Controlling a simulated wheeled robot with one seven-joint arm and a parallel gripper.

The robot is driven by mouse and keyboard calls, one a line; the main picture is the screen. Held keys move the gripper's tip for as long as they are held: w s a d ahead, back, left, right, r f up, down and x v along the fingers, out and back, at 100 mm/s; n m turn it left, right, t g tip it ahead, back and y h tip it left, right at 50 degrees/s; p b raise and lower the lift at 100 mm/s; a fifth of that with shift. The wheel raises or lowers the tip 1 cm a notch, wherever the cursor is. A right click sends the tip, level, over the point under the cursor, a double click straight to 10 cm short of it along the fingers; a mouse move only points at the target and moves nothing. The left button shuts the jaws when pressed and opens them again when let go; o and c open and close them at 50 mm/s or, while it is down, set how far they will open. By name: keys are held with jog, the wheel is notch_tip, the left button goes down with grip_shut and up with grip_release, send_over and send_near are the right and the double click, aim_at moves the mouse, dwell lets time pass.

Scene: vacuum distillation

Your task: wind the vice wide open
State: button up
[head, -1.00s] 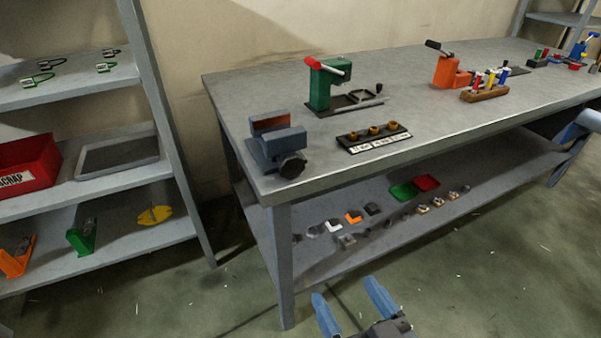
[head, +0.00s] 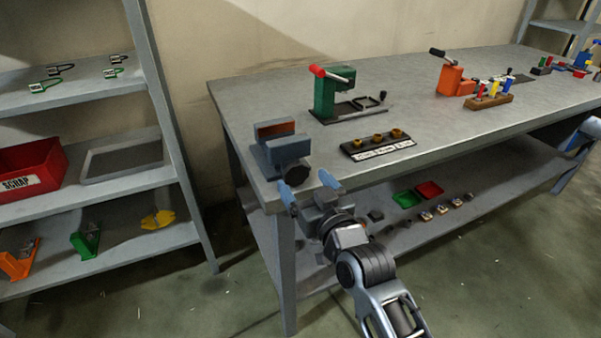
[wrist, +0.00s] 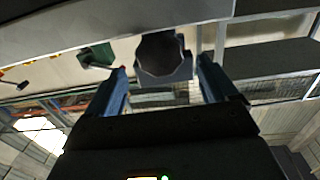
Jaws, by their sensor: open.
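The blue-grey vice (head: 288,150) stands at the near left corner of the bench, with a copper-brown face on its back jaw. Some space shows between its jaws; its width is hard to judge. Its dark round knob (head: 299,174) faces the front edge. My gripper (head: 309,187) is open and empty, just in front of and slightly below the knob. In the wrist view the knob (wrist: 160,56) appears between the fingertips of my gripper (wrist: 162,67). I cannot tell whether the fingers touch it.
The bench (head: 390,165) edge runs close to my gripper. A black block with brass-coloured pieces (head: 378,143) lies right of the vice, and a green press (head: 334,92) stands behind. A lower shelf (head: 480,184) holds small parts. Shelving with a red scrap bin (head: 30,170) stands left.

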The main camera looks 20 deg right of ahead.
aim_at(296, 174)
jog(key=shift+w, duration=1.4)
jog(key=shift+c, duration=0.2)
jog(key=c, duration=1)
jog(key=shift+o, duration=0.2)
jog(key=n, duration=0.1)
jog(key=n+b, duration=0.1)
jog(key=shift+a+f+n+b, duration=0.2)
jog(key=shift+n+b, duration=0.1)
jog(key=shift+n, duration=0.1)
jog(key=shift+r+n+b, duration=0.2)
jog(key=shift+n+b, duration=0.15)
jog(key=shift+n, duration=0.95)
jog(key=o, duration=1)
